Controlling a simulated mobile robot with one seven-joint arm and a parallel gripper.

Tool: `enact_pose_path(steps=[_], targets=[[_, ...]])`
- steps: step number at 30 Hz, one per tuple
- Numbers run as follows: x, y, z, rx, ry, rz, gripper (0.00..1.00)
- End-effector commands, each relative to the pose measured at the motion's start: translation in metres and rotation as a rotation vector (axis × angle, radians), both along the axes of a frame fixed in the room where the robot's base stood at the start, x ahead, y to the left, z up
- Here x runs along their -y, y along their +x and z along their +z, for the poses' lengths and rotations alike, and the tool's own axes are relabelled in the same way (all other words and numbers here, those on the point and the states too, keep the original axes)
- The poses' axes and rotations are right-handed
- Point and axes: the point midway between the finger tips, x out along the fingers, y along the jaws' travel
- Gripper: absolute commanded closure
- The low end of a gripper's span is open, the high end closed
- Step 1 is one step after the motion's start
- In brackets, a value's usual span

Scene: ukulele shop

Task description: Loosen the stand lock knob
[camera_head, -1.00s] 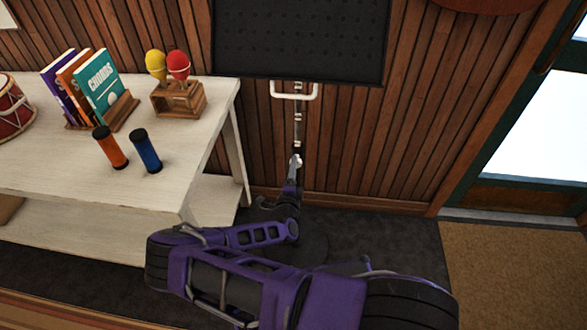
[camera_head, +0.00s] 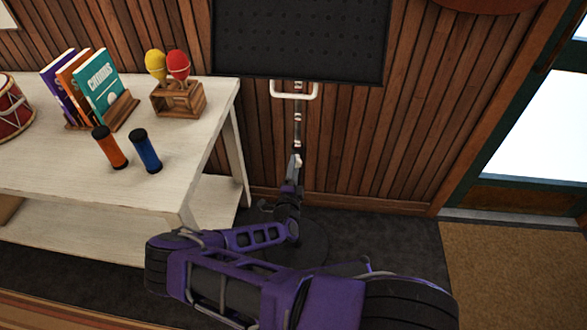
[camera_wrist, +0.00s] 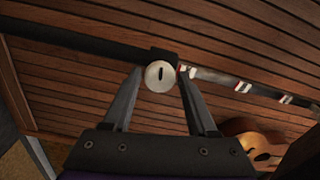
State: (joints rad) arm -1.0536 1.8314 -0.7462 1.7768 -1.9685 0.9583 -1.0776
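The stand is a music stand with a black perforated desk (camera_head: 300,40) at the top of the head view and a thin silver upper pole (camera_head: 298,128). In the wrist view its pole crosses as a dark tube (camera_wrist: 75,40) and a silver rod (camera_wrist: 215,78), joined at a dark collar. The lock knob (camera_wrist: 160,76), round and pale with a dark slot, faces the wrist camera at the collar. My gripper (camera_wrist: 161,78) has one finger on each side of the knob, close to its edges; I see no clear contact. In the head view my arm hides the lower pole.
A whitish table (camera_head: 60,175) at left holds shakers, maracas in a wooden holder (camera_head: 180,102), books and a drum. The stand's dark round base (camera_head: 312,245) rests on dark carpet. A wooden wall is close behind. A ukulele (camera_wrist: 255,143) shows in the wrist view.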

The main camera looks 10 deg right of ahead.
Motion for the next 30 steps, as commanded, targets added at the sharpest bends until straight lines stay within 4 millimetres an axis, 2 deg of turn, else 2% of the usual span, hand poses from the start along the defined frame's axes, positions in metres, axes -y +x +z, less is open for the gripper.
enact_pose_path(steps=[1,3,12,16,20,30], targets=[[0.000,0.000,0.000,0.000,0.000,0.000,0.31],[0.000,0.000,0.000,0.000,0.001,0.001,0.21],[-0.001,-0.001,0.000,0.000,0.001,0.002,0.21],[-0.005,-0.011,0.000,-0.001,0.002,0.003,0.21],[-0.013,-0.034,0.000,-0.001,0.001,0.004,0.21],[-0.039,-0.114,0.000,-0.001,0.001,0.004,0.21]])
